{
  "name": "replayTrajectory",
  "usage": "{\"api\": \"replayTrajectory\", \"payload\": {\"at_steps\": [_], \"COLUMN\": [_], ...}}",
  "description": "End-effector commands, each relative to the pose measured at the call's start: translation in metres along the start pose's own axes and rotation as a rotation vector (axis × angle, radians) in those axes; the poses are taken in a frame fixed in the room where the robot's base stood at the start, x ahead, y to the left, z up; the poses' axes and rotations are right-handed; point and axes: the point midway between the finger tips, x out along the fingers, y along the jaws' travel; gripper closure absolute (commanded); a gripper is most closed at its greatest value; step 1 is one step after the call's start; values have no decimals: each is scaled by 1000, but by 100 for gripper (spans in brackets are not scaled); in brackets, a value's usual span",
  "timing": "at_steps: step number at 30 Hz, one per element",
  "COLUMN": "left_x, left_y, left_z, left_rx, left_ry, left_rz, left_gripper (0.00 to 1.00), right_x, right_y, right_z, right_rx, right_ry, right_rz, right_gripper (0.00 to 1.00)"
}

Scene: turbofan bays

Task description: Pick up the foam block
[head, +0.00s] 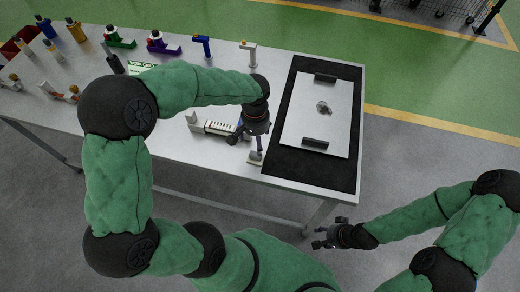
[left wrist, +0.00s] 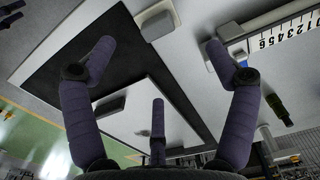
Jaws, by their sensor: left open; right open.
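A small pale grey block (head: 255,160), which looks like the foam block, lies on the table near its front edge, beside the black mat. In the left wrist view the block (left wrist: 158,20) shows ahead of the fingers, near the mat's edge. My left gripper (head: 249,146) is open and empty just above the block and partly covers it in the head view. In the left wrist view my left gripper (left wrist: 158,50) has its fingers spread wide, with the block beyond the gap. My right gripper (head: 322,238) is open and empty, off the table at the lower right.
A white plate (head: 328,95) with two dark handles lies on the black mat (head: 290,162). A numbered tray (head: 212,127) stands left of my left gripper. Several coloured tools stand along the table's back, including a blue one (head: 202,43) and a purple one (head: 160,44).

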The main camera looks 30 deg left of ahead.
Motion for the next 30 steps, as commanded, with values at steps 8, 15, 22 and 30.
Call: {"api": "replayTrajectory", "payload": {"at_steps": [8,15,22,30], "left_x": [41,57,85,104], "left_y": [0,0,0,1], "left_z": [2,2,10,9], "left_rx": [-1,-1,0,0], "left_ry": [-4,-2,-3,-1], "left_rz": [0,1,0,1], "left_gripper": [14,14,14,14], "right_x": [9,12,22,25], "right_y": [3,4,8,9], "right_z": [1,0,0,0], "right_rx": [0,0,0,0], "right_ry": [-2,-1,-1,-1], "right_rz": [0,0,0,0], "right_gripper": [55,55,55,55]}}
